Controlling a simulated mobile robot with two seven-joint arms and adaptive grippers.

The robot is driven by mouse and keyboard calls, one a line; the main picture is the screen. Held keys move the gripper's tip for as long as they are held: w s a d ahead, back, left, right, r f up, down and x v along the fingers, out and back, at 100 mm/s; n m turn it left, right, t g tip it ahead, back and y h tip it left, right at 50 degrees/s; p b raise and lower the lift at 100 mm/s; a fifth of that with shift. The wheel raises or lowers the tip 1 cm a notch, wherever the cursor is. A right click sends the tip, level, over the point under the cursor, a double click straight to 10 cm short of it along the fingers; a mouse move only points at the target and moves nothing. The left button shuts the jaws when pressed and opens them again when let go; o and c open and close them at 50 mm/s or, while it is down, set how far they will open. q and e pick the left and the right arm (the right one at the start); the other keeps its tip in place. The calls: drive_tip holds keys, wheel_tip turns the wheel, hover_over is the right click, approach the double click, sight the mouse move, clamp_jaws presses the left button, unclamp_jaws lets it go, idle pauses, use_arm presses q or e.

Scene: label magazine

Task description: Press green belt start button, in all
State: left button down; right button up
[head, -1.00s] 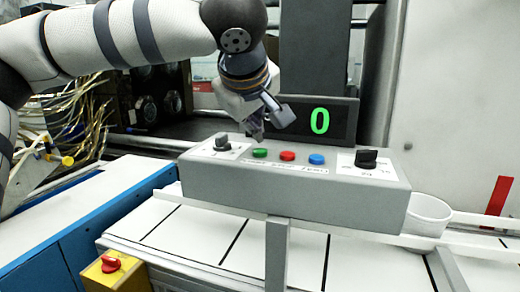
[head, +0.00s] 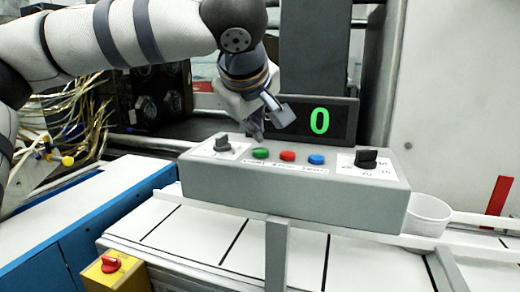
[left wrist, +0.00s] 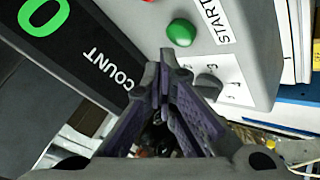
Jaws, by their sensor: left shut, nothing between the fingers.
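The green start button (head: 261,153) sits on the sloped top of a grey control box (head: 290,190), leftmost of three coloured buttons. In the left wrist view the green button (left wrist: 181,32) shows beside the printed word START, just beyond my fingertips. My left gripper (head: 257,138) is shut and empty, with its fingertips pointing down just behind the green button. In the left wrist view my left gripper's tips (left wrist: 166,58) meet, and a small gap in the picture separates them from the button. Whether they touch the panel is unclear. My right gripper is not in view.
A red button (head: 287,156) and a blue button (head: 316,159) lie to the right. Black knobs sit at the left (head: 222,143) and right (head: 366,159) of the box. A counter display (head: 320,121) behind reads 0. A white cup (head: 428,214) stands right of the box.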

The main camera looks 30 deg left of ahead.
use_arm(q)
drive_tip(key=shift+f, duration=0.1)
drive_tip(key=shift+f, duration=0.35)
